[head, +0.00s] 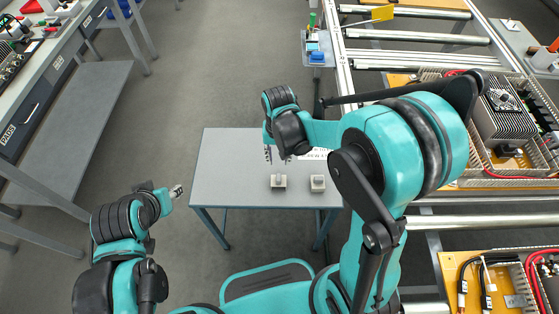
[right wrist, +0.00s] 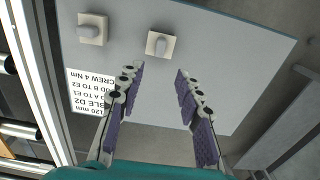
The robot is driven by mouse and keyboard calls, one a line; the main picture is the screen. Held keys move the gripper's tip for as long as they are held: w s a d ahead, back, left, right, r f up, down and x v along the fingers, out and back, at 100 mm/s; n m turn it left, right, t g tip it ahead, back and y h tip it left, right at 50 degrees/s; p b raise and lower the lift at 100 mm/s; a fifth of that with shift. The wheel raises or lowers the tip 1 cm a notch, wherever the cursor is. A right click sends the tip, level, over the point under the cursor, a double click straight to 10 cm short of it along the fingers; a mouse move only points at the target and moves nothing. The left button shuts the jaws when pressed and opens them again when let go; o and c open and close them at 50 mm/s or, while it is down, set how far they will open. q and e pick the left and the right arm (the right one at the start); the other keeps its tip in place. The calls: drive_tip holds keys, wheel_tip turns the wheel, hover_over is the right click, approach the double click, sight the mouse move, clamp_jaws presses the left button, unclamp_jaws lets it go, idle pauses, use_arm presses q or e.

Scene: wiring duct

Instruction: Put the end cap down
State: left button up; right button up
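Two pale beige end caps, each a square base with a raised grey block on top, sit on the small grey table. The left one (head: 278,181) also shows in the right wrist view (right wrist: 161,44), and the right one (head: 317,183) shows there too (right wrist: 92,29). My right gripper (head: 278,158) is open and empty above the table, just behind the left cap in the head view. Its purple-padded fingers (right wrist: 157,92) are wide apart and touch neither cap. My left gripper (head: 176,191) is off to the left of the table; its finger gap is too small to tell.
A printed white label (right wrist: 92,90) lies on the grey table (head: 225,165), whose left part is bare. A rail frame with wired panels (head: 490,170) stands at the right. A workbench (head: 50,70) stands at the left, with open floor between.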

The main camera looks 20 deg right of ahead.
drive_tip(key=s+d+r+n+t, duration=0.1)
drive_tip(key=s+d+r+t, duration=0.1)
drive_tip(key=s+r, duration=0.3)
drive_tip(key=s+d+r+n+t, duration=0.2)
drive_tip(key=s+r+t, duration=0.3)
drive_tip(key=r, duration=0.3)
drive_tip(key=shift+s+d, duration=0.25)
drive_tip(key=shift+d, duration=0.05)
